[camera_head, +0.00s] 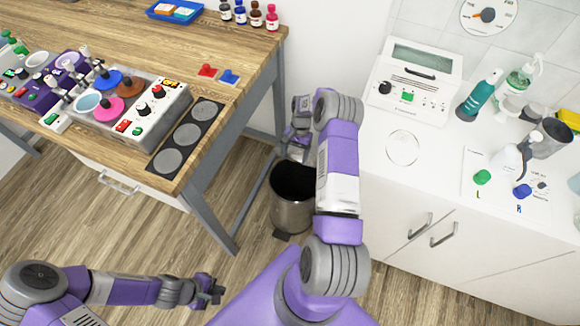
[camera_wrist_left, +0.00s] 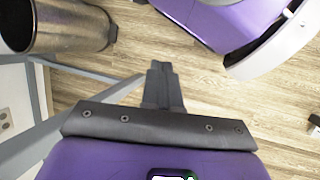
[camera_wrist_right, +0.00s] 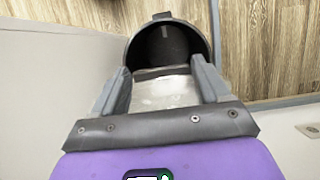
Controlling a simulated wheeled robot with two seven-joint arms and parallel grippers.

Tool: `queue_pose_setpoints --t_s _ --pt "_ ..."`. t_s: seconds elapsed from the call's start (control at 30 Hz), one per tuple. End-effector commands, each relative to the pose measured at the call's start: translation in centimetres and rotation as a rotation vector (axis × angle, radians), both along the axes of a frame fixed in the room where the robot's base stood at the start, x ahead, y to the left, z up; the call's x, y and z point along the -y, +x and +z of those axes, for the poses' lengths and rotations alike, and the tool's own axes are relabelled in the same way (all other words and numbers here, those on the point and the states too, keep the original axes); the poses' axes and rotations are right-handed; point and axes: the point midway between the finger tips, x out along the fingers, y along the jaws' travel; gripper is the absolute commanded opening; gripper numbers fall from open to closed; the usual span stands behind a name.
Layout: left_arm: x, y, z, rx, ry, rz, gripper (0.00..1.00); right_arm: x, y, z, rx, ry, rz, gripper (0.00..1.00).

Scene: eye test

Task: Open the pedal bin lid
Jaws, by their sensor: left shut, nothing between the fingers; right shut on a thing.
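The pedal bin (camera_head: 291,214) is a metal cylinder on the floor between the wooden desk and the white cabinet. Its dark inside shows from above, so the lid is raised. My right gripper (camera_head: 297,142) is at the back of the bin's mouth, partly hidden by my arm. In the right wrist view its fingers are shut on the shiny lid (camera_wrist_right: 165,90), with the dark bin mouth just beyond. My left gripper (camera_head: 213,291) is shut and empty, low over the floor, left of and nearer than the bin. Its closed fingertips (camera_wrist_left: 161,70) and the bin (camera_wrist_left: 75,27) show in the left wrist view.
The wooden desk (camera_head: 232,42) with its grey metal legs stands close on the left of the bin. The white cabinet (camera_head: 405,200) stands close on the right, with bottles and a device on top. The wooden floor (camera_head: 150,235) in front is clear.

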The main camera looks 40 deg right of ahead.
Motion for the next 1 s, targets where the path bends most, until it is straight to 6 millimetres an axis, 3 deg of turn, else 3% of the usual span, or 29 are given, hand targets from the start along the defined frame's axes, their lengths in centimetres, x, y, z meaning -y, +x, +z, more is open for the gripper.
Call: queue_pose_setpoints --t_s 0.23,0.47,0.67,0.8,1.0 --pt "7.9 -2.2 -0.8 -0.297 -0.119 0.145 0.00 0.2 0.0 -0.1 0.002 -0.006 -0.001 0.21" --pt "16.7 -2.3 0.1 -0.525 -0.303 0.338 0.00 0.2 0.0 -0.1 0.002 -0.006 -0.001 0.21" --pt "24.1 -0.3 1.1 -0.664 -0.502 0.548 0.00 0.2 0.0 -0.1 0.002 -0.006 -0.001 0.21" --pt "28.5 2.2 1.5 -0.719 -0.651 0.721 0.00 0.2 0.0 -0.1 0.002 -0.006 -0.001 0.20" --pt "32.4 6.3 1.2 -0.726 -0.844 0.977 0.00 0.2 0.0 -0.1 0.002 -0.006 -0.001 0.20"
